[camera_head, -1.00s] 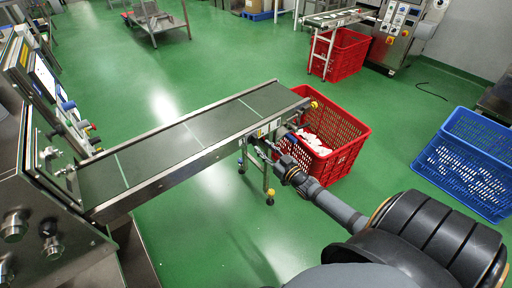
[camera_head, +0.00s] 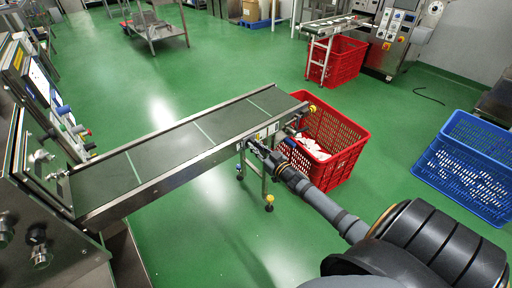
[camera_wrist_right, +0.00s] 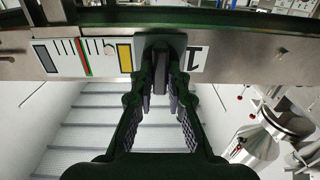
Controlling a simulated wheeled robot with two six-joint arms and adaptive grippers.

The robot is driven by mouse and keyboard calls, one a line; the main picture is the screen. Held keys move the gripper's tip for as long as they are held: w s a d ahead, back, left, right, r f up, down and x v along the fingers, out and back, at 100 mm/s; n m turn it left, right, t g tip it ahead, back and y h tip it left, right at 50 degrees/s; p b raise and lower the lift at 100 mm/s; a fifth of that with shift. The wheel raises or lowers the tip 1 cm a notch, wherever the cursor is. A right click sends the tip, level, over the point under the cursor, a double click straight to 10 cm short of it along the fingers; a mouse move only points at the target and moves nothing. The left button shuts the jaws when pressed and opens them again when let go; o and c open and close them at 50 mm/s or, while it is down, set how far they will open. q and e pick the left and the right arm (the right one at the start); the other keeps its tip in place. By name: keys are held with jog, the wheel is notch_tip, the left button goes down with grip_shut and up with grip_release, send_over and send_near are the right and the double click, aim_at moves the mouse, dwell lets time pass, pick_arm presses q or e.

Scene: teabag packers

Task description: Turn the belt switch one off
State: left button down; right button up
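The belt conveyor (camera_head: 170,152) has a dark green belt with pale stripes and a steel side rail. Its switch panel sits on the side near the far end. In the right wrist view the panel shows a grey switch knob (camera_wrist_right: 160,78) on a dark square plate, between a yellow label and a white label marked like a 1. My right gripper (camera_head: 256,147) is at this panel; in the right wrist view its fingers (camera_wrist_right: 160,90) stand on both sides of the knob, seemingly with small gaps. Contact is unclear. My left gripper is out of view.
A red crate (camera_head: 345,150) with white packets stands at the belt's far end. A blue crate (camera_head: 462,178) stands at the right. A steel machine (camera_head: 30,215) stands at the left. Another conveyor (camera_head: 330,25) and red crate (camera_head: 338,64) are at the back. Green floor between is free.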

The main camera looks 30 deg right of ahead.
grip_shut()
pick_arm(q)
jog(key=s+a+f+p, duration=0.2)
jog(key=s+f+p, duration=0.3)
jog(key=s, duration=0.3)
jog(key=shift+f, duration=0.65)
pick_arm(e)
jog(key=n, duration=1.8)
jog(key=shift+a+f, duration=0.3)
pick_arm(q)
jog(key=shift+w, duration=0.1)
pick_arm(e)
jog(key=o, duration=0.8)
grip_release()
jog(key=shift+c, duration=0.2)
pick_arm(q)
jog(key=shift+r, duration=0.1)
